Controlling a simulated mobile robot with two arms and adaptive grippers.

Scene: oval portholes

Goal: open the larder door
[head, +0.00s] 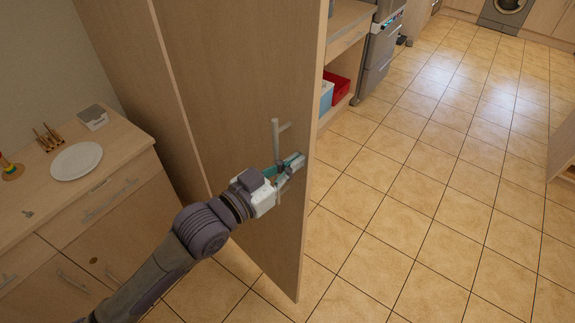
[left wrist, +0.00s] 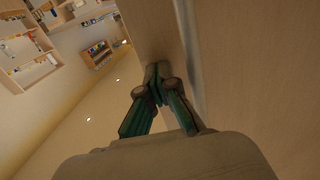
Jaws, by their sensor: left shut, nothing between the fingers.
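The tall wooden larder door (head: 235,80) stands swung out in the middle of the head view, its free edge facing right. A pale bar handle (head: 276,140) is on its face near that edge; its lower part is partly hidden by my gripper. My left gripper (head: 285,172) is shut and empty at the handle's lower part, close to the door face. In the left wrist view the closed fingertips (left wrist: 157,72) are beside the handle bar (left wrist: 187,50), with the door face (left wrist: 260,70) to the right. Whether they touch the bar, I cannot tell. My right gripper is not in view.
Shelves with a red box (head: 336,87) and a blue box (head: 326,97) show past the door's free edge. A counter with a white plate (head: 77,161) stands left. Tiled floor (head: 420,190) is clear to the right.

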